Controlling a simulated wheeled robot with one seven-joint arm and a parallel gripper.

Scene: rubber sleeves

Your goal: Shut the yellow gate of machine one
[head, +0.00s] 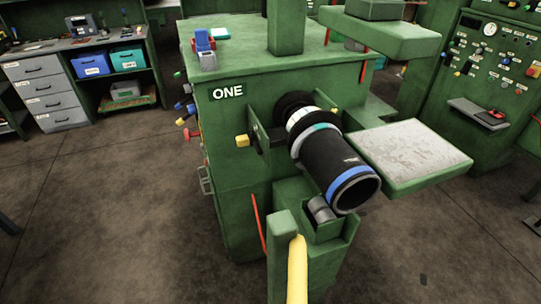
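Machine one (230,125) is a large green machine with "ONE" in white on its front. A black sleeve (335,165) with blue, white and teal bands sticks out of it toward the lower right. A yellow bar (298,272), which looks like the gate, starts at the top of a green post (281,245) in front of the machine. It runs toward me and out of the bottom edge, so its far end is hidden. The bar points away from the machine, not across its front. My gripper is not in view.
A grey-topped shelf (415,155) juts out right of the sleeve. A green control panel (495,65) stands at the right. A workbench with drawers (45,90) and blue and teal bins (92,64) is at the back left. The floor (110,200) at left is clear.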

